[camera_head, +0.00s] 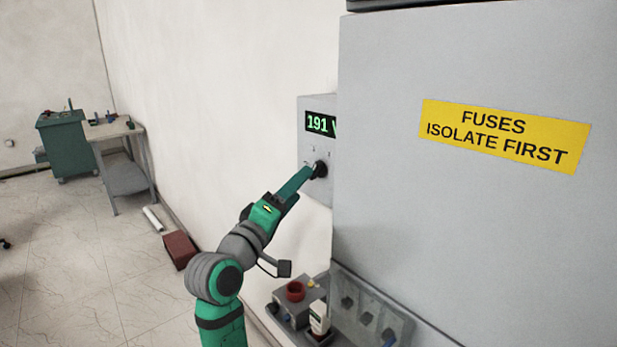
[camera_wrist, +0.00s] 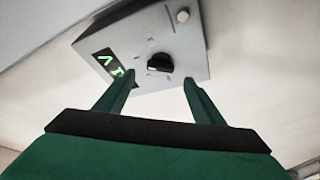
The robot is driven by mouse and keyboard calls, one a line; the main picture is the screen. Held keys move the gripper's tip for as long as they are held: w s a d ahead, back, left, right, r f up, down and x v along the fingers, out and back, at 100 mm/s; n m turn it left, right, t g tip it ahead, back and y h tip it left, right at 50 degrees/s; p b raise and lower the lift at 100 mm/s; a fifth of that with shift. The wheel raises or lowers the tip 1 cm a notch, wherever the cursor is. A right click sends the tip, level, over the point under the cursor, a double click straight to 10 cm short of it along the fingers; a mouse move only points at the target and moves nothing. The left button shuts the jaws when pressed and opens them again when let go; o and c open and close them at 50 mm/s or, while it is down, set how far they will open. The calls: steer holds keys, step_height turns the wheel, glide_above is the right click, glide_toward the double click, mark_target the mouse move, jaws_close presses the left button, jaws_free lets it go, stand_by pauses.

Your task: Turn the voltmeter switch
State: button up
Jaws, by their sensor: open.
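The voltmeter is a grey box (camera_head: 313,188) on the white wall, with a green display (camera_head: 319,123) that reads 191 V. Its black rotary switch (camera_head: 320,169) sits below the display. In the wrist view the switch (camera_wrist: 160,63) shows whole, with marks around it on the box face (camera_wrist: 185,52). My gripper (camera_head: 308,171) reaches up to the switch from the lower left. In the wrist view my gripper (camera_wrist: 160,80) is open, its two green fingers apart with the switch seen between and beyond the tips. I cannot tell whether a finger touches the switch.
A large grey cabinet (camera_head: 450,220) with a yellow label (camera_head: 505,135) stands close on the right. Below are a grey box with a red ring (camera_head: 295,290), a white bottle (camera_head: 319,318) and a clear bin (camera_head: 370,310). A workbench (camera_head: 110,130) stands far left.

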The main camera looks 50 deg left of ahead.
mark_target(317, 170)
steer(key=x, duration=0.6)
steer(key=shift+f, duration=0.1)
steer(key=c, duration=1)
